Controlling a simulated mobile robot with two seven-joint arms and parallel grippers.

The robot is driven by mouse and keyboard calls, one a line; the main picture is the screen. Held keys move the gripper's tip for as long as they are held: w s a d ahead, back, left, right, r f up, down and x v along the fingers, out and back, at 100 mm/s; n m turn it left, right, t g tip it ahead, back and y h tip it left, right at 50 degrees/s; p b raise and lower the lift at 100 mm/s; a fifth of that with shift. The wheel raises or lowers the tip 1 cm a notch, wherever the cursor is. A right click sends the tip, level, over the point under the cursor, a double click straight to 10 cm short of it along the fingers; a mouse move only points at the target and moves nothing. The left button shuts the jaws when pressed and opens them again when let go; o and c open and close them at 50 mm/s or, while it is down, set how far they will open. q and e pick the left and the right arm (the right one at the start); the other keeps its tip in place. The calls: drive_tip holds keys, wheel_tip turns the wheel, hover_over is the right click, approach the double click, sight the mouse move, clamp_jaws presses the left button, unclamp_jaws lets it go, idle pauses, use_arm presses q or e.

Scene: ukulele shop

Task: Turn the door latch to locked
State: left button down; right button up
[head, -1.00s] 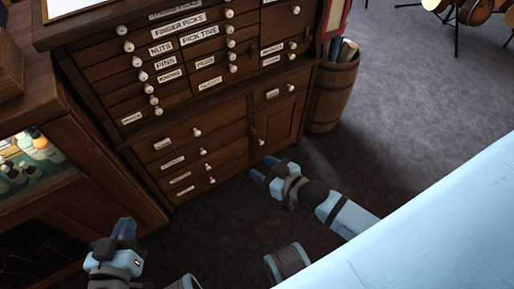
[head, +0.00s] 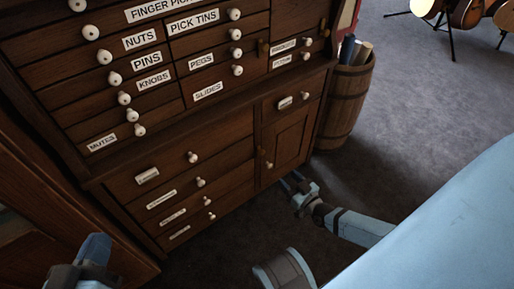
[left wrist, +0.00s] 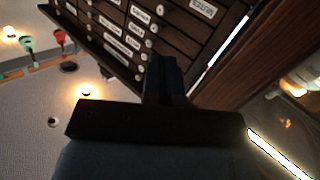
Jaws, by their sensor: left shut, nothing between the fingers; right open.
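The small door (head: 287,140) is at the lower right of the dark wooden drawer cabinet in the head view. It looks closed. A small brown latch (head: 261,151) sits at its left edge, just above a white knob (head: 269,165); its exact angle is too small to tell. My right gripper (head: 291,183) is open, low in front of the door and apart from the latch. My left gripper (head: 97,248) is shut and empty at the lower left, well away from the door. Its dark fingers also show in the left wrist view (left wrist: 165,75).
Labelled drawers with white knobs fill the cabinet front (head: 225,145). Another brown piece (head: 263,47) sits higher up. A wooden barrel (head: 345,105) holding rolls stands right of the cabinet. A brown wooden case (head: 60,220) is at the left.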

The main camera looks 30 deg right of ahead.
sight(263, 153)
drive_tip(key=w+b, duration=0.1)
drive_tip(key=w, duration=0.3)
drive_tip(key=w+b, duration=0.2)
drive_tip(key=w, duration=0.2)
drive_tip(key=w+a+b, duration=0.1)
drive_tip(key=w+b, duration=0.1)
drive_tip(key=w, duration=0.3)
use_arm(q)
drive_tip(key=w+m+t, duration=0.1)
drive_tip(key=w+a+m+t, duration=0.1)
drive_tip(key=m, duration=0.1)
drive_tip(key=shift+w+a+r+m+h, duration=0.1)
drive_tip(key=shift+a+r+m+h, duration=0.2)
drive_tip(key=shift+r, duration=0.05)
use_arm(e)
drive_tip(key=shift+w, duration=0.1)
use_arm(q)
drive_tip(key=shift+r, duration=0.1)
use_arm(e)
drive_tip(key=c, duration=0.9)
